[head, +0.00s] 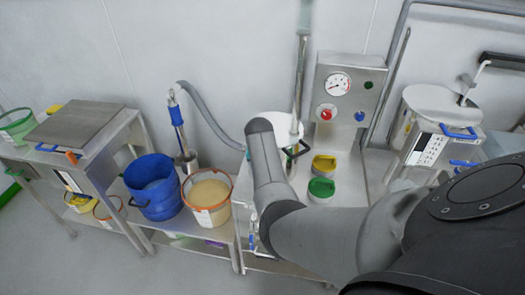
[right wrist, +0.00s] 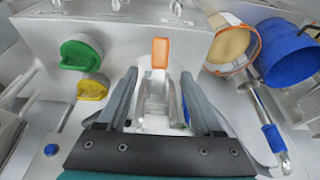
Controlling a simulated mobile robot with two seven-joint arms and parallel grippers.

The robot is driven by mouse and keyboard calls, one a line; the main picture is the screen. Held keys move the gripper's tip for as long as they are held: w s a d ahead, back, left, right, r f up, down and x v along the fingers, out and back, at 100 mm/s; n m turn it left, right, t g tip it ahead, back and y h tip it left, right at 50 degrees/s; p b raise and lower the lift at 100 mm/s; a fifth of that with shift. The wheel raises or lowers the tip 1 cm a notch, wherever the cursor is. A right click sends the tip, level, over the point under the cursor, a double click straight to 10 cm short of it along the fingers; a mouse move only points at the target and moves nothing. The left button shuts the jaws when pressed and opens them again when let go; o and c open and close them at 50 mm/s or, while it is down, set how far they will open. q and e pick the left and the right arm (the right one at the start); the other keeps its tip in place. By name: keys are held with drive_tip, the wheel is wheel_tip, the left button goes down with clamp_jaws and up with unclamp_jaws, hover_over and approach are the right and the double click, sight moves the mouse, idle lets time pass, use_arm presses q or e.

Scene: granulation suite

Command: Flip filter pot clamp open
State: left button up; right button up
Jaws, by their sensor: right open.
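In the right wrist view, my right gripper (right wrist: 159,75) is open, with one finger on each side of an upright orange lever (right wrist: 160,52). The lever stands just past the fingertips, roughly centred between them; I cannot tell whether either finger touches it. It looks like the clamp handle. A pale, partly see-through fitting (right wrist: 157,105) shows between the fingers below it. In the head view, a white round pot (head: 272,127), perhaps the filter pot, stands at the bench's back, partly behind my right arm. That arm hides my right gripper and the lever there. My left gripper is not in view.
A gauge panel (head: 343,90) and a vertical pipe (head: 299,85) rise behind.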

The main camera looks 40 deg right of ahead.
drive_tip(key=p+v, duration=0.1)
drive_tip(key=v, duration=0.8)
drive_tip(key=shift+r, duration=0.35)
drive_tip(key=shift+c, duration=0.4)
